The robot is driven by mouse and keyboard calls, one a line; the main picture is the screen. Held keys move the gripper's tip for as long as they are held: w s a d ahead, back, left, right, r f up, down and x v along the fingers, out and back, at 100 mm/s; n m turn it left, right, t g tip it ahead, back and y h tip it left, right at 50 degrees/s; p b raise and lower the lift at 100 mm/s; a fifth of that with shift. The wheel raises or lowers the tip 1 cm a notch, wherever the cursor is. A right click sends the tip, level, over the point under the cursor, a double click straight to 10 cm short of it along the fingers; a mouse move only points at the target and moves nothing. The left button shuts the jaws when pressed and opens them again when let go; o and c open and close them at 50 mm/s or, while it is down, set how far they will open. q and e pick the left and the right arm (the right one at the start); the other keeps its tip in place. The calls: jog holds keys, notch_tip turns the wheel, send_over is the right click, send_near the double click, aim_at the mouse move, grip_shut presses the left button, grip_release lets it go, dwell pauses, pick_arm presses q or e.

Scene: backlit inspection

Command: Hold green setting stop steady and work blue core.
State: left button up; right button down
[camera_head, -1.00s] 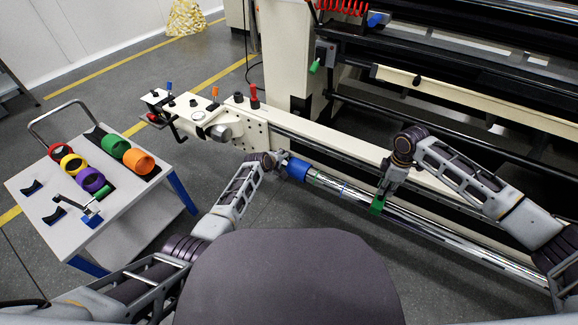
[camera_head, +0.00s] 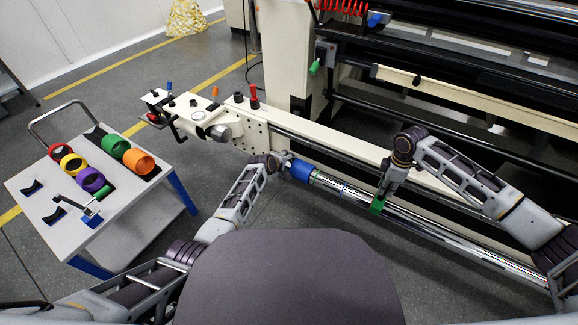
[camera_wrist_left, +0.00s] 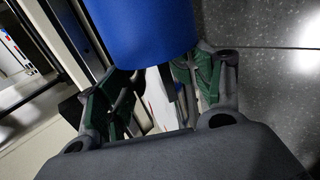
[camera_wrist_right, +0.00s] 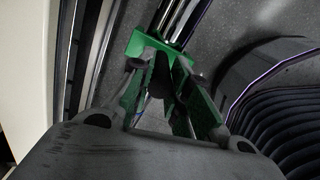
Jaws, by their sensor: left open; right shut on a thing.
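The blue core (camera_head: 301,172) is a short tube around the shiny shaft, near the shaft's left end. My left gripper (camera_head: 286,161) is open at the core's left end. In the left wrist view the blue core (camera_wrist_left: 145,30) fills the top, just beyond the open fingers (camera_wrist_left: 155,85); I cannot tell whether they touch it. The green setting stop (camera_head: 377,206) sits on the shaft further right. My right gripper (camera_head: 382,196) is shut on it from above. In the right wrist view the green stop (camera_wrist_right: 145,45) is at the fingertips (camera_wrist_right: 160,65).
The cream machine beam (camera_head: 330,140) runs behind the shaft. A stretch of bare shaft (camera_head: 345,190) lies between core and stop. A grey cart (camera_head: 130,195) with coloured rings stands at left. Open floor lies between the cart and the machine.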

pick_arm(q)
jog(key=shift+s+d+f, duration=0.1)
jog(key=shift+s+d, duration=0.1)
jog(key=shift+d, duration=0.05)
